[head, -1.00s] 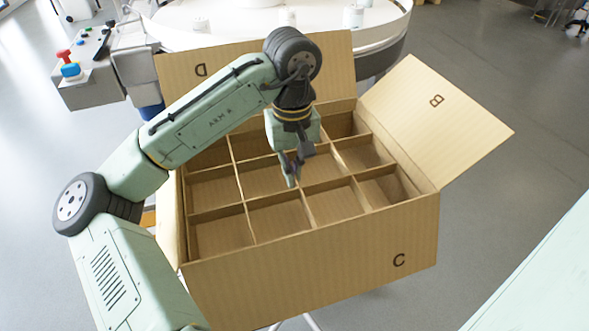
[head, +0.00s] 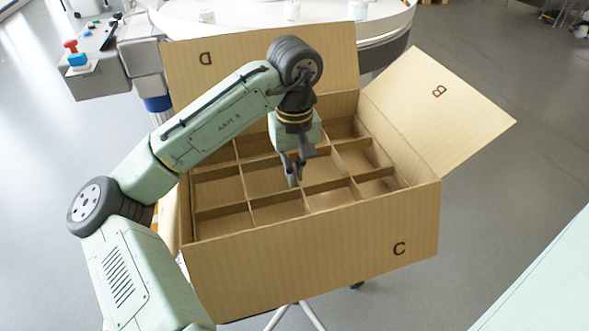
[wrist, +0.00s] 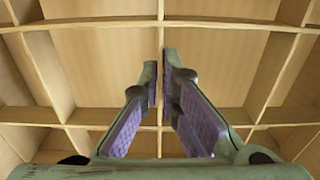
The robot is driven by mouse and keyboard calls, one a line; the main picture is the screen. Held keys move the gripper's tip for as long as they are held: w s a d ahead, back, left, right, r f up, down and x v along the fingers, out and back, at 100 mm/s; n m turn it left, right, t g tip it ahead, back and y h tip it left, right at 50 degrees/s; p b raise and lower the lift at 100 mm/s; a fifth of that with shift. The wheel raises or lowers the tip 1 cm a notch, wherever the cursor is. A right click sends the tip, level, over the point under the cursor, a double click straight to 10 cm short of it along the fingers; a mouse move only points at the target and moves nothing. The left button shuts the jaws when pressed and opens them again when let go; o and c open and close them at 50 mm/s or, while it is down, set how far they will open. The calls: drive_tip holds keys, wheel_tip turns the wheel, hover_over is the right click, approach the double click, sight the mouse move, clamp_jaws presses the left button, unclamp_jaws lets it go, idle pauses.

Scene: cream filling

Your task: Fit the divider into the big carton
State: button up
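The big carton (head: 310,262) stands open, with flaps marked D and B folded out and C on its front wall. The cardboard divider (head: 222,209), a grid of crossing strips, is inside the carton and lies roughly level. My gripper (head: 294,178) points down over the middle of the grid. In the wrist view my gripper (wrist: 161,68) has its two fingertips close together on either side of one divider strip (wrist: 161,33). Whether the divider's lower edges touch the carton floor is hidden.
A round white table (head: 385,28) stands behind the carton. A grey console (head: 105,75) with red and blue knobs is at the upper left. A pale green surface (head: 545,285) fills the lower right corner. Grey floor is clear on the right.

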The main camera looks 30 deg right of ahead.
drive_tip(key=o, duration=0.5)
drive_tip(key=shift+r, duration=0.1)
wheel_tip(320, 180, up, 12)
drive_tip(key=shift+f, duration=0.1)
idle(0.4)
idle(0.5)
